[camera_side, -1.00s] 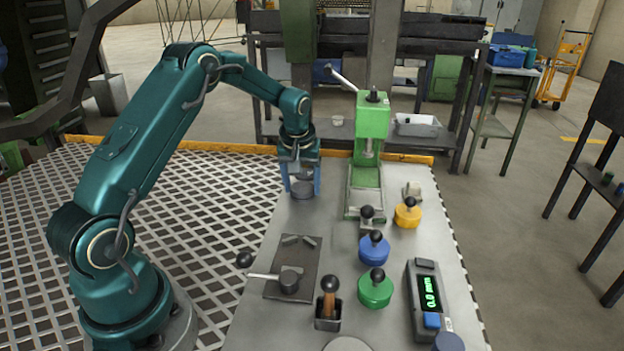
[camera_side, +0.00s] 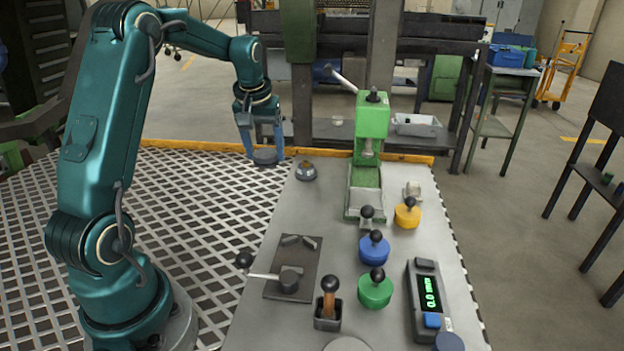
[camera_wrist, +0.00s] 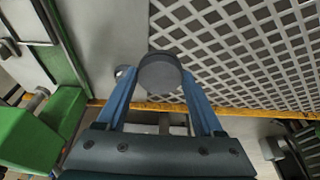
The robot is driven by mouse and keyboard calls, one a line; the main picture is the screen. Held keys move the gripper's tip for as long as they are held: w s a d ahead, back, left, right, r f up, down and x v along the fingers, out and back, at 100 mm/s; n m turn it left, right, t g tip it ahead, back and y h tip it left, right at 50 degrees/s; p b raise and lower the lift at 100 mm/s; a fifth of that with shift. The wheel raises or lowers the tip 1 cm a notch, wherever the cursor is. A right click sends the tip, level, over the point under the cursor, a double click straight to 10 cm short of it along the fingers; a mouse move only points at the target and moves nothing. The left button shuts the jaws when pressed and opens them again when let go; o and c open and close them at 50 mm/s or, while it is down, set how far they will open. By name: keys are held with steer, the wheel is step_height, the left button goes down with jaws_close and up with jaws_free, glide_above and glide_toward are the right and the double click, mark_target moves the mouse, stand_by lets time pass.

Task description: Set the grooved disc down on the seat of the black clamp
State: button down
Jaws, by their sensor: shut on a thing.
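My gripper (camera_side: 263,150) is shut on a dark grey disc (camera_side: 265,157), holding it in the air over the edge between the table and the white grating. In the wrist view, the disc (camera_wrist: 160,73) sits between the blue fingertips (camera_wrist: 163,84); its groove cannot be made out. The black clamp (camera_side: 276,285) is a dark plate on the table, nearer the camera than my gripper. It has two small angled jaws (camera_side: 300,240) at the back and a round cam with a ball-ended lever (camera_side: 290,280) in front. The plate between them is bare.
Yellow (camera_side: 408,214), blue (camera_side: 374,250) and green (camera_side: 375,290) knobbed pots and a digital gauge (camera_side: 428,300) occupy the right side.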

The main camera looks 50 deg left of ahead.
steer(key=s+d+r+m+h, duration=0.1)
steer(key=s+r+m+h, duration=0.15)
steer(key=s+m, duration=0.7)
steer(key=m+g+h, duration=0.2)
steer(key=m+g, duration=0.2)
steer(key=m, duration=2)
glide_above(297, 259)
steer(key=a, duration=0.1)
steer(key=f, duration=0.6)
steer(key=shift+w, duration=0.3)
steer(key=shift+h, duration=0.25)
steer(key=shift+f, duration=2.05)
steer(key=shift+f, duration=0.1)
